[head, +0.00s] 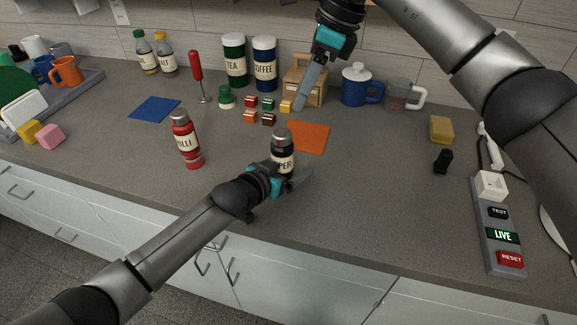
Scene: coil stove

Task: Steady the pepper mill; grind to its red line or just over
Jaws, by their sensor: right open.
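The pepper mill (283,145) is dark with a silver top and a pale label reading partly "PER". It stands upright on the counter in the middle; its lower part is hidden by my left gripper. My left gripper (292,182) is at the mill's lower front, a finger reaching past it to the right. Whether it touches or grips the mill I cannot tell. No red line shows on the mill. My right gripper (302,103) is open and empty, pointing down behind the mill, above the counter near the small blocks.
A red chilli mill (183,136) stands left of the pepper mill. An orange mat (308,137) lies behind it and a blue mat (155,109) at the left. Tea (235,62) and coffee (264,64) canisters stand behind. A TEST/LIVE/RESET panel (498,226) is at the right.

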